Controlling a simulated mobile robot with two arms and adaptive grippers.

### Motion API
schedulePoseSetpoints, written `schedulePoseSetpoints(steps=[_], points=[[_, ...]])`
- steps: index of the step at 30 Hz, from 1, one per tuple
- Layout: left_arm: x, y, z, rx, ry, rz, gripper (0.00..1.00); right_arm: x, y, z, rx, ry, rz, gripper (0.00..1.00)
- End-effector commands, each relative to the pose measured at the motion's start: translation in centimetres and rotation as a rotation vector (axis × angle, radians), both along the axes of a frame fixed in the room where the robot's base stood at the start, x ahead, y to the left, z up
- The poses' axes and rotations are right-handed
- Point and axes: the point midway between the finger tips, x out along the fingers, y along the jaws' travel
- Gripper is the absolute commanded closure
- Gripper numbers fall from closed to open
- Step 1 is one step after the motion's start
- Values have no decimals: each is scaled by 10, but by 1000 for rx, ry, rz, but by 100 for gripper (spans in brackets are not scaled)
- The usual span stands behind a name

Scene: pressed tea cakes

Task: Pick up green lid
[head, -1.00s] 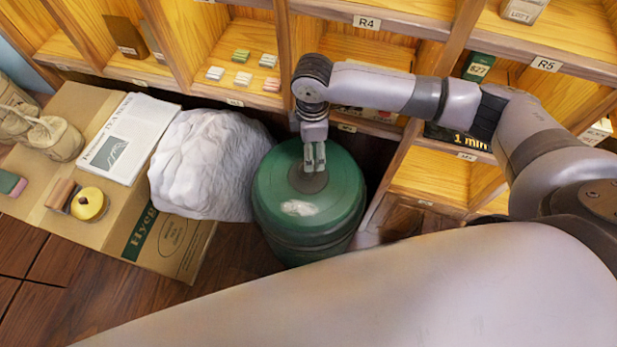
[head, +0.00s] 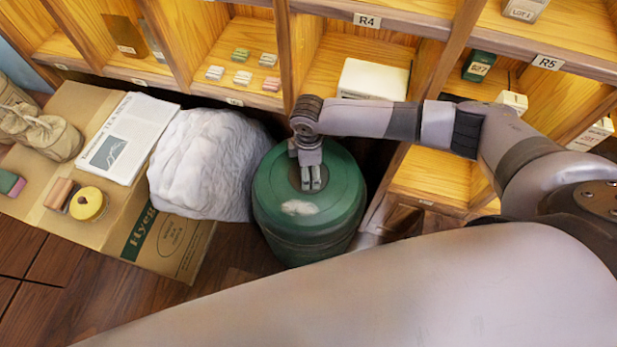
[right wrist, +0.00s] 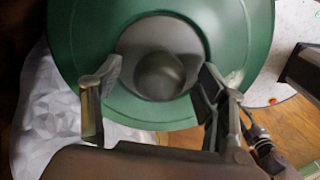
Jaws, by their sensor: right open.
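The green lid (head: 275,192) is round, with a grey centre and a pale worn patch, and it sits on top of a dark green drum (head: 300,243). In the right wrist view the lid (right wrist: 228,40) fills the upper middle, and its round grey knob (right wrist: 159,75) lies between my fingers. My right gripper (head: 311,182) is over the lid's centre; in the wrist view its fingers (right wrist: 159,80) stand apart on either side of the knob. I cannot tell whether they touch it. My left gripper is not in view.
A bulky white wrapped lump (head: 205,165) is close beside the drum on the left. A cardboard box (head: 150,220) holds a newspaper (head: 114,137), a yellow round pot (head: 87,203) and a cloth bag (head: 40,130). Wooden shelves (head: 435,172) with small boxes stand behind and right.

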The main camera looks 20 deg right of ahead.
Motion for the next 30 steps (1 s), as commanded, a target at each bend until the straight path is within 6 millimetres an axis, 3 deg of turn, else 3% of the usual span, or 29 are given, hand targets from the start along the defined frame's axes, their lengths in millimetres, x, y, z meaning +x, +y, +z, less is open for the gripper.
schedulePoseSetpoints(steps=[2,30], points=[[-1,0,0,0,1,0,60,0,0,0,0,0,0,34],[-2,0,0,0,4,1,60,0,0,1,0,1,0,97]])
